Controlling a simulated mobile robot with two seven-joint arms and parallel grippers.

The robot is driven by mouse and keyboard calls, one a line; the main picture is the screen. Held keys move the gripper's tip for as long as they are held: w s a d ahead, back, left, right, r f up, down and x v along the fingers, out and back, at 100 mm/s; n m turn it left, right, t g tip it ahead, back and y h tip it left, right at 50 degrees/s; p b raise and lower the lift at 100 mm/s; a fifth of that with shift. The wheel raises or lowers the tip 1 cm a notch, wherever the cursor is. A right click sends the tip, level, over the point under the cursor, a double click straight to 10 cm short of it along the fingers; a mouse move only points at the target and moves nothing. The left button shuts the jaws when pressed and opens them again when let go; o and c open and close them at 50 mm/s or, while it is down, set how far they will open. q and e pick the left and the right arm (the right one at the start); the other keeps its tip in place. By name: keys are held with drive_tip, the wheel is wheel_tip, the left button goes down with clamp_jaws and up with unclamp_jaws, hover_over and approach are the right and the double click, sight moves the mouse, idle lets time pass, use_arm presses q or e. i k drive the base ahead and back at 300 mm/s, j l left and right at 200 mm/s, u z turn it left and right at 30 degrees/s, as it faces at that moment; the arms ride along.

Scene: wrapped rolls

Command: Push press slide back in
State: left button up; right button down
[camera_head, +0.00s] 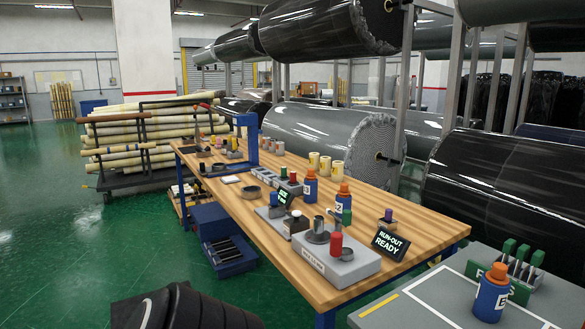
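A long wooden workbench (232,225) carries several small stations. At its near end is a grey block station (358,268) with a label on its front, a metal cylinder and a red-topped part (335,246). A blue upright frame (252,146) stands farther back on the bench. I cannot tell which part is the press slide or how far out it is. Neither of my grippers is in view.
A display reading "RUN-OUT READY" (390,243) stands on the bench's near right corner. Blue bottles with orange caps (310,187) stand along the bench. A grey table (452,300) with another bottle (490,297) is at lower right. Green floor (60,235) is clear at left.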

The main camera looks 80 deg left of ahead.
sight(213, 166)
drive_tip(key=u, duration=2.95)
drive_tip(key=i+j+u, duration=0.35)
drive_tip(key=i, duration=0.25)
drive_tip(key=i+u, duration=0.3)
drive_tip(key=i, duration=1.5)
drive_tip(key=i+j+z, duration=0.1)
drive_tip(key=i+z, duration=0.3)
drive_tip(key=i+j+z, duration=0.25)
drive_tip(key=i+z, duration=0.15)
drive_tip(key=i+j+z, duration=0.2)
drive_tip(key=z, duration=0.3)
drive_tip(key=i+j+z, duration=0.25)
drive_tip(key=z, duration=0.2)
